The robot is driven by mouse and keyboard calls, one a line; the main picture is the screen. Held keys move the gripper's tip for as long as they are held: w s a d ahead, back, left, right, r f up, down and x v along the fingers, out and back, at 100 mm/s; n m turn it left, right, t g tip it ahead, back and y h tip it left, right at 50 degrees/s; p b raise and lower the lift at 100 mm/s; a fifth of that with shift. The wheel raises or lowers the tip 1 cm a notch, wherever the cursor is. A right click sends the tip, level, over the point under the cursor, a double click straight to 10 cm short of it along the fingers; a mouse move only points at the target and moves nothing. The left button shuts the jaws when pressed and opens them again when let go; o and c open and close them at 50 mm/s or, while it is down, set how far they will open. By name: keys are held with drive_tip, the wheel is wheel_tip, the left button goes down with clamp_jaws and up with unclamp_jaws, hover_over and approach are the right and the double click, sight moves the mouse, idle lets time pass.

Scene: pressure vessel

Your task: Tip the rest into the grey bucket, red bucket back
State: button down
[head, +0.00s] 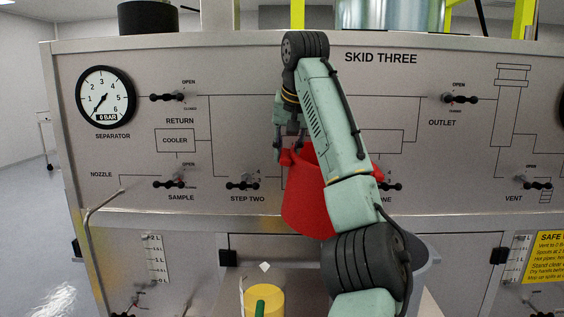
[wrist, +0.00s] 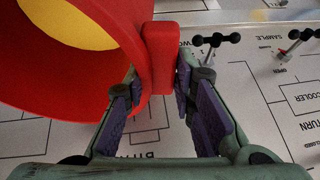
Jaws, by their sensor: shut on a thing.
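The red bucket (head: 305,200) hangs in the air in front of the skid panel, slightly tilted in the head view. My gripper (head: 289,147) is shut on its handle block at the upper left. In the wrist view the two fingers of my gripper (wrist: 158,92) stand on either side of the red handle, and the red bucket (wrist: 120,60) fills the left. A yellow surface (wrist: 75,20) shows inside it; I cannot tell how deep it is. The grey bucket (head: 425,262) is lower right, mostly hidden behind my arm. Its inside is not visible.
A yellow container (head: 265,300) with a green part stands low, left of my arm. The skid panel (head: 340,80) is close behind, with several black valve handles, including the step-two valve (head: 243,183). A bent nozzle pipe (head: 100,205) sticks out at left.

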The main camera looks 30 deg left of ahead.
drive_tip(key=shift+s+d+r+y+b, duration=0.1)
drive_tip(key=shift+d+r+y+b, duration=0.1)
drive_tip(key=shift+d+r+y, duration=0.4)
drive_tip(key=shift+d+r+y+b, duration=0.25)
drive_tip(key=shift+d+r, duration=0.25)
drive_tip(key=shift+r, duration=0.25)
drive_tip(key=shift+d+r, duration=0.2)
drive_tip(key=shift+d, duration=0.05)
drive_tip(key=d+r+m+t+y+b, duration=0.1)
drive_tip(key=d+r+y+b, duration=0.1)
drive_tip(key=d+y+b, duration=0.3)
drive_tip(key=shift+s+d+r+b, duration=0.25)
drive_tip(key=shift+d+b, duration=0.15)
drive_tip(key=shift+d, duration=0.9)
